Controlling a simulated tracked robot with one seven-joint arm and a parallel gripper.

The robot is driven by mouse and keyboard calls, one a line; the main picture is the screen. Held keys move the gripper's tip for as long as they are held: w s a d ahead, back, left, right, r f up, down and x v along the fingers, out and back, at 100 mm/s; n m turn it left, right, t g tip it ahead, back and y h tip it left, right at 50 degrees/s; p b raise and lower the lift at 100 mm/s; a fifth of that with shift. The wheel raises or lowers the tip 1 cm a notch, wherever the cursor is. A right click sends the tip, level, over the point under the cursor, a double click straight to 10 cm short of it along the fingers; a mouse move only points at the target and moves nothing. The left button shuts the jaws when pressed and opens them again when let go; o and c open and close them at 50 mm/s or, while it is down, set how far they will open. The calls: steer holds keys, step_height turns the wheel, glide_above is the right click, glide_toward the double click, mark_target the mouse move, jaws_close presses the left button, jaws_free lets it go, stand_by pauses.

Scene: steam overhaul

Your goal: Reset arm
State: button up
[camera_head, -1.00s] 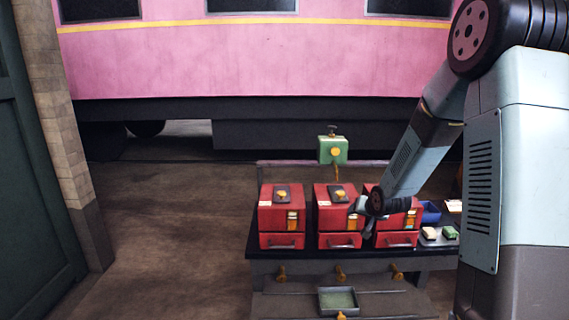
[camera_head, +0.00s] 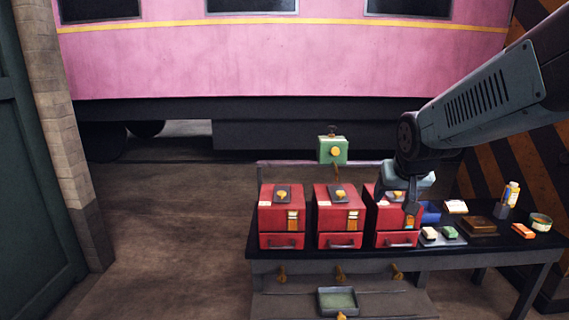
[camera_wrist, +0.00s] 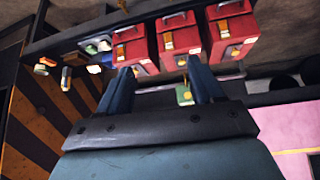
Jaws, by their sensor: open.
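My arm reaches in from the right in the head view. Each box has a drawer with a handle and a yellow knob on top.
A green box with a yellow knob (camera_head: 333,150) stands behind the red boxes. A blue bin (camera_head: 430,212), a brown box (camera_head: 477,225) and a round tin (camera_head: 540,223) are on the right of the bench. A shallow tray (camera_head: 337,300) sits low in front. The floor at left is clear.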

steer(key=s+a+r+n+g, duration=0.1)
steer(key=s+r, duration=0.2)
steer(key=s, duration=1.2)
steer(key=shift+s+a+r+y, duration=0.15)
steer(key=shift+s+a+y, duration=0.05)
steer(key=shift+s+y, duration=0.2)
